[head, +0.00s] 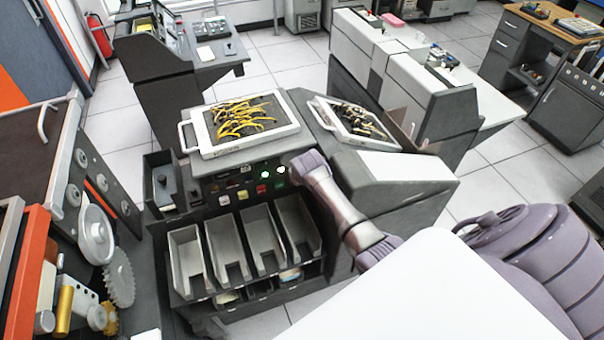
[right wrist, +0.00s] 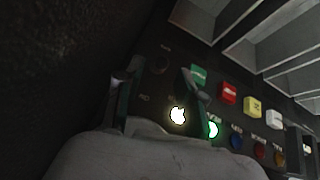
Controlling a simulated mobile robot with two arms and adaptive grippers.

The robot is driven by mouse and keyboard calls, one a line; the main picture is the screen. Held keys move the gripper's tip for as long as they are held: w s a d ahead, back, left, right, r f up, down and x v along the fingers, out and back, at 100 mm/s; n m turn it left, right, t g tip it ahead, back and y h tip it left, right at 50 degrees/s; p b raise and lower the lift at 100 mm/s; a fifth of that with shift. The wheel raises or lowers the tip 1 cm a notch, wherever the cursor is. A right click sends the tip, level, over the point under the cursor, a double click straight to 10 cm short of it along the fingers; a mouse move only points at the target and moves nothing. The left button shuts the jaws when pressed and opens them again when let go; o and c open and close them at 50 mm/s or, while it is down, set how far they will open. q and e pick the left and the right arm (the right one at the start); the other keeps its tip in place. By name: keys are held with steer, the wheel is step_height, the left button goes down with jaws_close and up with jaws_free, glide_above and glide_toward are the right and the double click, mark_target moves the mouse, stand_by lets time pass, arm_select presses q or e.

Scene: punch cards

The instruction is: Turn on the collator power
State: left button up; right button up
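The collator (head: 225,180) stands in the middle of the head view, with a dark control panel above its card bins. My right arm reaches in from the right, and its hand is at the panel's right end; its fingers are mostly hidden there. In the right wrist view my right gripper (right wrist: 158,95) has its two fingers apart, close to the panel. Between them is dark panel with a faint round feature (right wrist: 160,63) and small lettering; I cannot tell if this is the power switch. A white lamp (right wrist: 178,115) and a green lamp (right wrist: 212,130) are lit.
Beside the fingers are a green button (right wrist: 198,75), a red button (right wrist: 228,92) and a yellow button (right wrist: 252,106). Metal card bins (head: 187,258) are below the panel. A tray of yellow wires (head: 207,148) lies on top. A geared machine (head: 85,215) stands at left.

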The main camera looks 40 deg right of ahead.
steer(key=v, duration=0.9)
steer(key=shift+s+r, duration=0.2)
steer(key=shift+s, duration=0.05)
steer(key=shift+a, duration=0.1)
steer(key=s+a+r+n+g+y, duration=0.1)
steer(key=s+a, duration=0.4)
steer(key=s, duration=0.5)
steer(key=s+a+r+n+g+y, duration=0.1)
steer(key=s+a, duration=0.4)
steer(key=s, duration=0.4)
steer(key=s+a+r+n+y, duration=0.1)
steer(key=s+a, duration=0.4)
steer(key=s, duration=0.5)
step_height(320, 180, down, 35)
steer(key=s+g+b, duration=0.2)
steer(key=b, duration=0.6)
steer(key=s+d+f+b, duration=0.1)
steer(key=s+f+b, duration=0.2)
steer(key=s+f, duration=0.5)
steer(key=s+d+f+g+b, duration=0.1)
steer(key=s+d+f+b, duration=0.1)
steer(key=s+f, duration=0.6)
step_height(320, 180, down, 6)
steer(key=shift+f+b, duration=0.1)
steer(key=shift+b, duration=0.55)
